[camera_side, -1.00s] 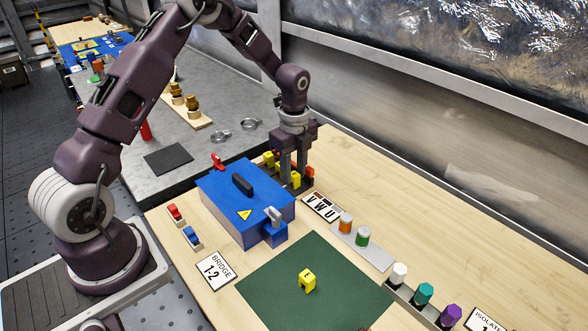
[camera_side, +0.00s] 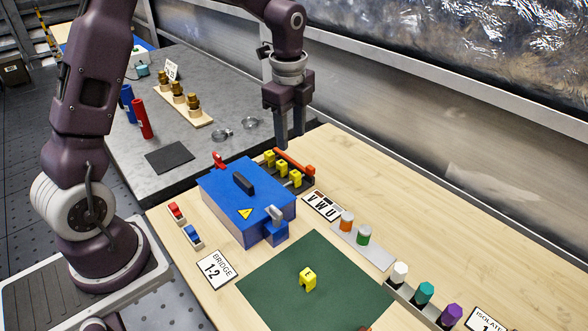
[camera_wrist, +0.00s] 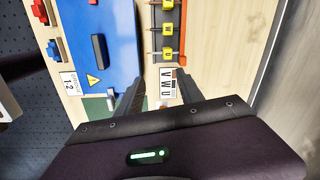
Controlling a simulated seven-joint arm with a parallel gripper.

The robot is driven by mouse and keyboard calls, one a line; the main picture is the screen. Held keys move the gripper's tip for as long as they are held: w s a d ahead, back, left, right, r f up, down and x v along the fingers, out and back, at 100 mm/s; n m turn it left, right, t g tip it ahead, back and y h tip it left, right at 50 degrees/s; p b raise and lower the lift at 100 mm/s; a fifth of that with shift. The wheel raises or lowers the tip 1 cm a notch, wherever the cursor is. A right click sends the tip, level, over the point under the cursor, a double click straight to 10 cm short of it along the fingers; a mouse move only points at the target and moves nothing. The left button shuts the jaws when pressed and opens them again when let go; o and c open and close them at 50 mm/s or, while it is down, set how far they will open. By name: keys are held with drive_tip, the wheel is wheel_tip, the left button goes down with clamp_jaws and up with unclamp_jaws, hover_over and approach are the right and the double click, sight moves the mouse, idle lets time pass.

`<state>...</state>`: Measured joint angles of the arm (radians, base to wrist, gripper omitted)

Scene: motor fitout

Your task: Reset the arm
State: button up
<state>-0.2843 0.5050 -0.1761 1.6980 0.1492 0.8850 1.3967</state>
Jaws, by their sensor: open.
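My gripper (camera_side: 290,140) is open and empty, pointing down above the far end of the table behind the blue box. Its two dark fingers also show in the wrist view (camera_wrist: 152,92). Below it is a dark rack holding several yellow blocks (camera_side: 282,168), with an orange-red bar (camera_side: 295,162) along its far side. The fingers are clear of the rack in the side view.
A blue box (camera_side: 232,200) with a black handle stands left of the rack. A green mat (camera_side: 300,300) bears a yellow block (camera_side: 308,279). Orange and green cylinders (camera_side: 347,221) and white, teal and purple pieces (camera_side: 425,293) stand right. A wall (camera_side: 430,130) runs behind.

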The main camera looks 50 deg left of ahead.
drive_tip(key=s+d+r+n+t, duration=0.2)
drive_tip(key=s+d+r+n, duration=0.3)
drive_tip(key=s+r, duration=0.45)
drive_tip(key=s+d+r+n+t, duration=0.1)
drive_tip(key=s+n, duration=0.4)
drive_tip(key=s, duration=0.3)
drive_tip(key=s+d+r+n+t, duration=0.1)
drive_tip(key=s+n+t, duration=0.1)
drive_tip(key=s+n, duration=0.3)
drive_tip(key=s, duration=0.3)
drive_tip(key=shift+s+d+n, duration=0.2)
drive_tip(key=shift+s+n, duration=0.1)
drive_tip(key=shift+s, duration=0.1)
